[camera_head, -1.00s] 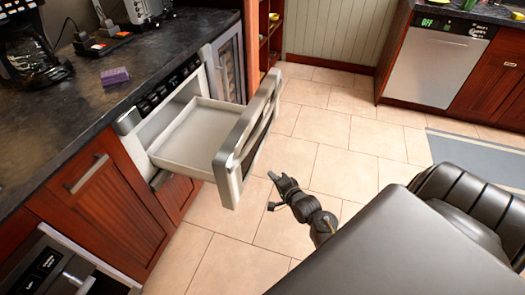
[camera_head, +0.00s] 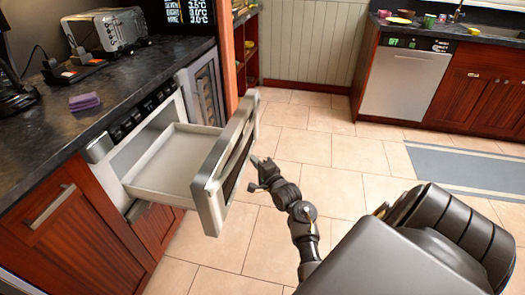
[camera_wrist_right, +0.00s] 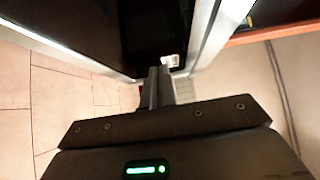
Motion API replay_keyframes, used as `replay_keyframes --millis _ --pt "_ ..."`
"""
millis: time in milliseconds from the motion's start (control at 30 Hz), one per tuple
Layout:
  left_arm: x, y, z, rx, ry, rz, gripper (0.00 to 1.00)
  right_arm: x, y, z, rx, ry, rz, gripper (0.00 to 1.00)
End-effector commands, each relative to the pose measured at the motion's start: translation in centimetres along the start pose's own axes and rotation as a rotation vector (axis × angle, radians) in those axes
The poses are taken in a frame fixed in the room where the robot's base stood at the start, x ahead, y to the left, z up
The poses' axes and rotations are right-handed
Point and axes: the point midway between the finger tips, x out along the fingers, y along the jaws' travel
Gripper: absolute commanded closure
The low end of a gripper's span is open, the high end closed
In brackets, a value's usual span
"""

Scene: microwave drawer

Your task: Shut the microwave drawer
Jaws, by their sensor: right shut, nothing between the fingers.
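The microwave drawer (camera_head: 165,165) stands pulled out of its cabinet below the dark counter. Its pale tray is empty, and its front panel (camera_head: 207,199) has a silver frame and dark glass. My right gripper (camera_head: 257,163) is shut and empty, just to the right of the front panel's outer face in the head view. In the right wrist view, the shut fingers (camera_wrist_right: 160,78) point at the dark glass (camera_wrist_right: 150,35) between silver frame edges. I cannot tell whether they touch it. My left gripper is not in view.
The counter (camera_head: 60,135) holds a purple sponge (camera_head: 84,101) and a toaster (camera_head: 105,30). A wooden cabinet door (camera_head: 70,225) is left of the drawer. Tiled floor (camera_head: 310,145) is open to the right, with a dishwasher (camera_head: 405,80) and grey rug (camera_head: 465,170) beyond.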

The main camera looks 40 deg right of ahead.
Motion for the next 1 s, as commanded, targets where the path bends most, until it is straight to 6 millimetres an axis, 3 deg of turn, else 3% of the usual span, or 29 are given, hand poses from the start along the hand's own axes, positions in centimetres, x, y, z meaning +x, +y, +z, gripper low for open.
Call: replay_keyframes --millis 100,300,1000 --pt "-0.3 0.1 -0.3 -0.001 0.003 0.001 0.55 1.8 0.1 0.9 0.004 -0.001 0.000 1.00" --pt "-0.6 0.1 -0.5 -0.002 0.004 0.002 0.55 3.3 0.0 2.4 0.001 0.001 0.001 1.00" --pt "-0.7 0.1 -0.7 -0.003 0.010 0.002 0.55 4.2 0.0 2.9 0.000 0.013 0.001 1.00"
